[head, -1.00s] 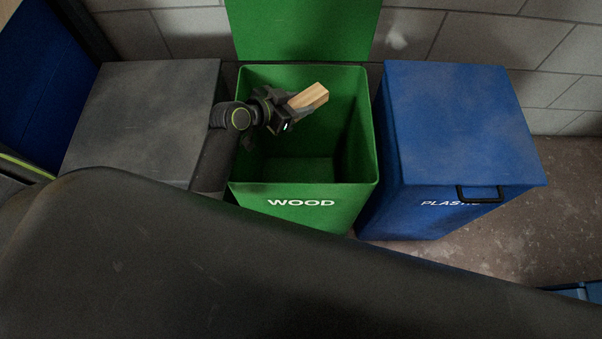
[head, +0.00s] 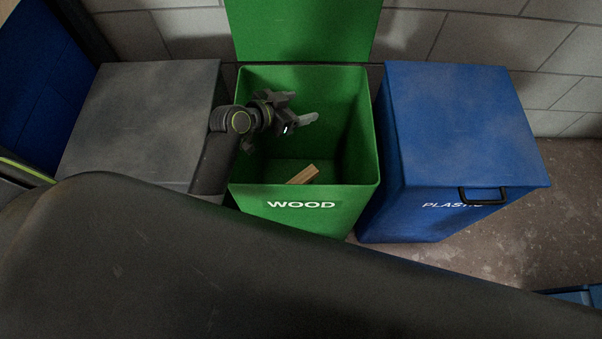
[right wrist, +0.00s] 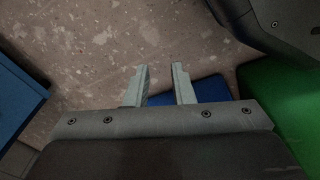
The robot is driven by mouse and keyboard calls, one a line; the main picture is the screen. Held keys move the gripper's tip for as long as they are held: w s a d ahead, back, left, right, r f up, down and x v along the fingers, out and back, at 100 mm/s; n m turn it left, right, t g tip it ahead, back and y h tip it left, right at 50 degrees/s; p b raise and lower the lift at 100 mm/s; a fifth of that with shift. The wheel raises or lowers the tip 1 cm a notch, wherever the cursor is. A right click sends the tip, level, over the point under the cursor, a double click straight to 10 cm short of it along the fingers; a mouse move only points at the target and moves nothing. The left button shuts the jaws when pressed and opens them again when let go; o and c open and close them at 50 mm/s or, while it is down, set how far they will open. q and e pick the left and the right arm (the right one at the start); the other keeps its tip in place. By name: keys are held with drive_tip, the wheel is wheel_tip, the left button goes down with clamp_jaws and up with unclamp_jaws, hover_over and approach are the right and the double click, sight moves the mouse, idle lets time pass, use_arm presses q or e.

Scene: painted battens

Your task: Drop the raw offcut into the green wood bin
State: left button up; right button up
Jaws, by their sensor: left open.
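The green wood bin (head: 310,218) stands open in the head view, its lid raised behind it and WOOD lettered on its front. The raw offcut (head: 302,174), a short pale wooden piece, is inside the bin, low behind the front wall and slanted. Its lower end is hidden by the front rim, and I cannot tell if it rests on the floor. My left gripper (head: 303,108) is open and empty over the bin's mouth, apart from the offcut. My right gripper (right wrist: 160,68) shows in the right wrist view, fingers apart with nothing between them.
A closed blue plastic bin (head: 455,125) stands right of the green bin. A closed grey bin (head: 140,115) stands on its left. A block wall (head: 470,40) runs behind.

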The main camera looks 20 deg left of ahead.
use_arm(q)
drive_tip(key=p+v, duration=0.2)
drive_tip(key=v, duration=1.5)
drive_tip(key=shift+s, duration=0.2)
use_arm(e)
drive_tip(key=s+f, duration=0.1)
drive_tip(key=s+d+f, duration=0.1)
drive_tip(key=s+f, duration=0.1)
drive_tip(key=shift+s+d+f, duration=0.15)
drive_tip(key=shift+s+f, duration=0.05)
drive_tip(key=shift+f, duration=0.1)
use_arm(q)
drive_tip(key=shift+a, duration=0.1)
